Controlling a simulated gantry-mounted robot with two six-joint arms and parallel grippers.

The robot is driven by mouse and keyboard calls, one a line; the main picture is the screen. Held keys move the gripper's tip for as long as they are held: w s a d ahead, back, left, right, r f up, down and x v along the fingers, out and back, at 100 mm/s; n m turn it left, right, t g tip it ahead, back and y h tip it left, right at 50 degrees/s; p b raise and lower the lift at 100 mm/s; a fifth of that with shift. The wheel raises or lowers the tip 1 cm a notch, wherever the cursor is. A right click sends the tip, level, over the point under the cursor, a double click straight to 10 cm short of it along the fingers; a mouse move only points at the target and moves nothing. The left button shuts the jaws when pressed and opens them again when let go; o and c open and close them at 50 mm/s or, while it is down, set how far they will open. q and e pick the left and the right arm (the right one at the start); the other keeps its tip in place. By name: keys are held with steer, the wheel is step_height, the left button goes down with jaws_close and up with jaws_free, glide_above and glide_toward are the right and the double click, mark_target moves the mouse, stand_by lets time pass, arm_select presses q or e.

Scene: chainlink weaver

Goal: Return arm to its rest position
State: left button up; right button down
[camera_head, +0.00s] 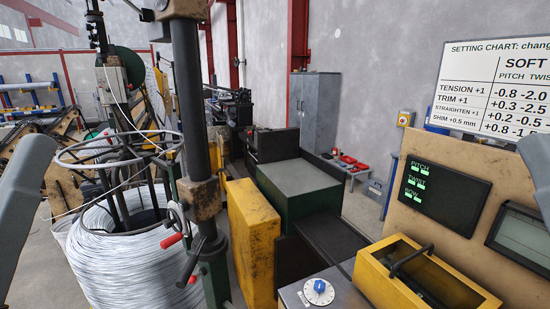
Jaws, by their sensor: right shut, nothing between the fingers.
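Part of my right arm (537,168), a grey link, cuts into the right edge of the picture in front of the setting chart and the panel. Part of my left arm (18,205), also grey, stands along the left edge. The fingers of both grippers are outside the picture, and nothing held shows. Both visible arm parts stay at the sides, apart from the machine in the middle.
A large wire coil (120,258) under a metal ring frame stands front left, beside a dark post (189,110). A yellow block (252,240), a yellow open box (380,284) with a handle, a blue-knobbed dial (319,291) and a display panel (443,195) fill the front and right.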

step_height(320, 180, up, 26)
steer(key=p, duration=2.2)
steer(key=shift+f, duration=0.1)
